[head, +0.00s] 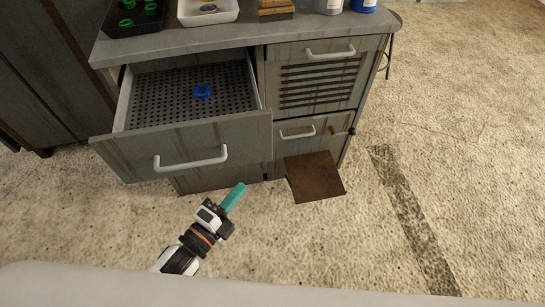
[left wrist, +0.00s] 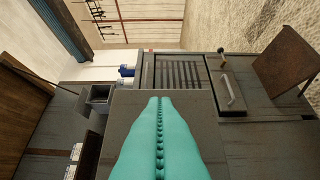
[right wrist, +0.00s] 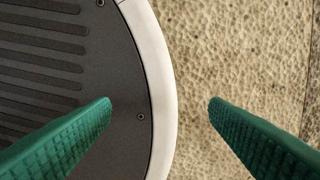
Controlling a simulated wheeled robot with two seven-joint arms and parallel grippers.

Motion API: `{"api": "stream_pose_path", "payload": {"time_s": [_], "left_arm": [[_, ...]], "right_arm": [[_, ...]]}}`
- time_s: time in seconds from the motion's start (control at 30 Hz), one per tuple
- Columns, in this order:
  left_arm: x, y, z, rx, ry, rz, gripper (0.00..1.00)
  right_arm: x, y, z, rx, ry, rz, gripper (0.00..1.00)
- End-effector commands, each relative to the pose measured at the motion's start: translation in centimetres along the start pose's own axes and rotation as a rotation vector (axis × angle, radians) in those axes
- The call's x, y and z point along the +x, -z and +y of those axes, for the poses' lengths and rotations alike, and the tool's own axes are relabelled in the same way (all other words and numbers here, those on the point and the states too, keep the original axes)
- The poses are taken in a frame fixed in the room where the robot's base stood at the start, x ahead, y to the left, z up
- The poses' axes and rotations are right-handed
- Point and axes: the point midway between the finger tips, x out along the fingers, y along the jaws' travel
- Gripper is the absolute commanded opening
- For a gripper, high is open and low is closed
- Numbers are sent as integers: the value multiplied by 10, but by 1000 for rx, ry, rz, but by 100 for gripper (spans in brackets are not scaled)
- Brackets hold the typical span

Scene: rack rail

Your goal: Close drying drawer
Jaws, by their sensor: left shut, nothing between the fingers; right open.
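The drying drawer (head: 185,140) is pulled out at the upper left of the cabinet in the head view. It has a perforated floor, a grey wood front and a white handle (head: 190,160). A blue ring-shaped part (head: 203,91) lies on its floor. My left gripper (head: 233,197) is shut and empty, below and in front of the drawer front, to the right of the handle and apart from it. In the left wrist view its teal fingers (left wrist: 160,140) are pressed together, with the cabinet beyond.
The countertop (head: 200,38) holds a black tray with green rings (head: 125,22), a white tray (head: 208,12) and bottles (head: 365,5). Right of the drawer are a slatted drawer (head: 320,82) and a lower door with a brown panel (head: 314,177) sticking out. The floor in front is clear.

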Motion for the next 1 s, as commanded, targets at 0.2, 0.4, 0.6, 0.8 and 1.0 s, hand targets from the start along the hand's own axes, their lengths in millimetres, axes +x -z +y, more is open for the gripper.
{"api": "stream_pose_path", "payload": {"time_s": [0.2, 0.4, 0.6, 0.8, 1.0], "left_arm": [[34, 1, 3, 1, -4, 2, 0], [78, 1, 2, -1, -3, 1, 0], [109, 12, 1, 1, 1, 1, 0], [123, 26, 0, -1, 2, 1, 0], [125, 29, 0, -3, 3, 2, 0]], "right_arm": [[-4, -15, -2, 0, 3, -22, 70], [-6, -13, -5, -2, 6, -20, 70], [-7, -8, -8, -3, 9, -13, 70], [-8, -6, -9, -4, 11, -8, 70], [-8, -6, -9, -4, 11, -8, 70]]}}
